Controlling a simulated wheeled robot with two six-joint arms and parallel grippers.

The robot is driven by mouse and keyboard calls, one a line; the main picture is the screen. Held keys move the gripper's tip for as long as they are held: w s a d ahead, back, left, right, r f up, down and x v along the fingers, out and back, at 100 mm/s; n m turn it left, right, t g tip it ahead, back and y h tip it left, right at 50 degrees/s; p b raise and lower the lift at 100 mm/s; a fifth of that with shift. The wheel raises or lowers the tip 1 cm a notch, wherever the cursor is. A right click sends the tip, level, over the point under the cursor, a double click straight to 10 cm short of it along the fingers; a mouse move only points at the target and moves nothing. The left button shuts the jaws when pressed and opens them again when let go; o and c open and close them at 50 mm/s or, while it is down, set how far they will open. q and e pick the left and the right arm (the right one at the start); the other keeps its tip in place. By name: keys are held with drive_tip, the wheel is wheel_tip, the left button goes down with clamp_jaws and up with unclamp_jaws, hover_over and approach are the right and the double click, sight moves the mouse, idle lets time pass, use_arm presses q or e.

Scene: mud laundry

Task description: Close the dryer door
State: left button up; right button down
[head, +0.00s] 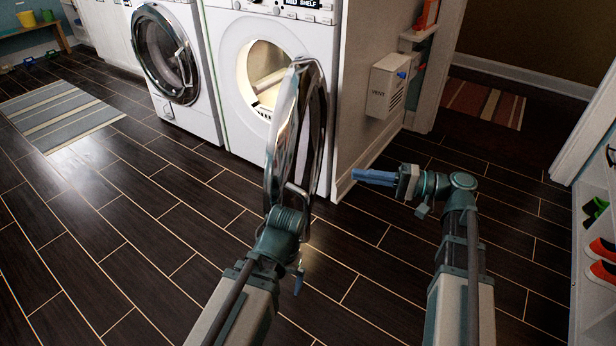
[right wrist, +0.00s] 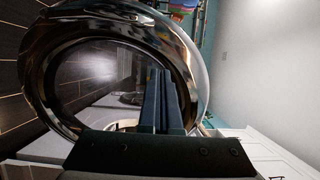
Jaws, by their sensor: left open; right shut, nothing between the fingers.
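The dryer (head: 235,130) is the white machine at the middle of the head view, its round opening uncovered. Its chrome-rimmed door (head: 273,172) stands wide open, swung out toward me and seen almost edge-on. My left gripper (head: 299,281) is just below and in front of the door's lower edge; it is open, mostly hidden by its own wrist, and I cannot tell whether it touches the door. My right gripper (head: 374,177) is shut and empty, pointing left, right of the door. In the right wrist view its blue fingers (right wrist: 162,105) overlap the door ring (right wrist: 188,50).
A second white machine (head: 203,112) with its round door shut stands left of the dryer. A wall end (head: 350,110) with a vent box (head: 391,86) is right of it. A shoe shelf (head: 590,275) lines the right edge. The dark floor left of the door is clear, beyond it a striped rug (head: 60,112).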

sight(293, 165)
drive_tip(key=x, duration=1.4)
drive_tip(key=shift+a, duration=0.15)
